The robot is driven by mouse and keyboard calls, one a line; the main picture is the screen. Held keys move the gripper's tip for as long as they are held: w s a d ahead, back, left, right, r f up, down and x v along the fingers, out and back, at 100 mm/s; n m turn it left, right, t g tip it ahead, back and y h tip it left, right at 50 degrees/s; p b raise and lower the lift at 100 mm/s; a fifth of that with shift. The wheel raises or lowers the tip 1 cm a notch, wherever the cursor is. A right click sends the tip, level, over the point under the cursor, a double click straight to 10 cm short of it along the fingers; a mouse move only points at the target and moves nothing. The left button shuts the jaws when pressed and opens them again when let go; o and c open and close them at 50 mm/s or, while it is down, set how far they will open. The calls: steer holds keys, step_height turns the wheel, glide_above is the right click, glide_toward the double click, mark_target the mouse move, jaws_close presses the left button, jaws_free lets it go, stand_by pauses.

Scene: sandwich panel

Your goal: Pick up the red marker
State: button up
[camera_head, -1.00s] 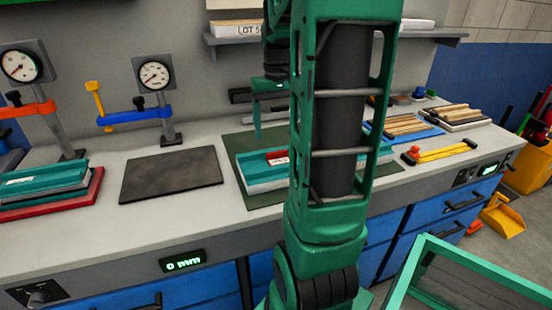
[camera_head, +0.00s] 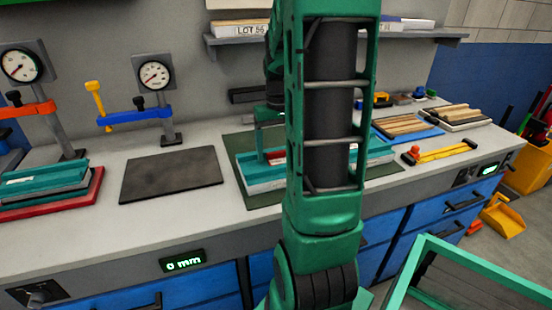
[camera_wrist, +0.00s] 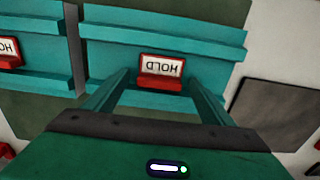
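A sliver of the marker (camera_head: 275,156) shows in the head view beside my arm, which hides much of the panel. My gripper (camera_wrist: 160,82) is open, with one finger to each side of the marker and a gap on both sides. In the head view my gripper (camera_head: 268,146) is low over the panel. I cannot tell the exact height of the fingertips.
A second red HOLD marker (camera_wrist: 10,52) sits on the neighbouring panel at left. A dark mat (camera_head: 171,174) lies bare on the bench. Gauge stands with clamps are at the back left. Wooden strips (camera_head: 404,126) and a yellow-and-red tool (camera_head: 445,152) lie to the right.

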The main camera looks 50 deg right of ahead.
steer(key=c, duration=1.1)
